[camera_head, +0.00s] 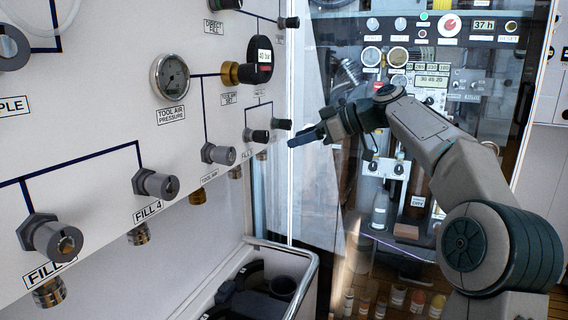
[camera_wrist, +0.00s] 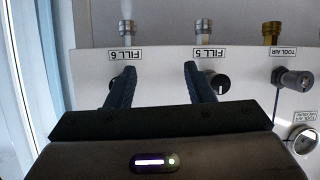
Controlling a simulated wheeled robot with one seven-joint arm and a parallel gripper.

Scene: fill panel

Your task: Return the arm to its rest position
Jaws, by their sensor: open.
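My gripper (camera_head: 306,137) is stretched out toward the white fill panel (camera_head: 100,95) in the head view. Its dark fingers are near the panel's far black knobs (camera_head: 257,136); the exact gap cannot be told there. In the wrist view, my gripper (camera_wrist: 160,72) has its two fingers spread, with only bare panel between them. The view is upside down. The left finger partly covers the FILL 6 knob, and the right finger overlaps the FILL 5 knob (camera_wrist: 217,84). Nothing is held. My arm reaches in from the right, bent at the elbow.
Below the panel stands an open bin (camera_head: 306,275) with dark items. A pressure gauge (camera_head: 170,76) and several valve knobs, such as FILL 4 (camera_head: 156,184), stick out from the panel. Behind my arm is a glass-fronted cabinet with a control panel (camera_head: 440,28). Several bottles stand on the floor.

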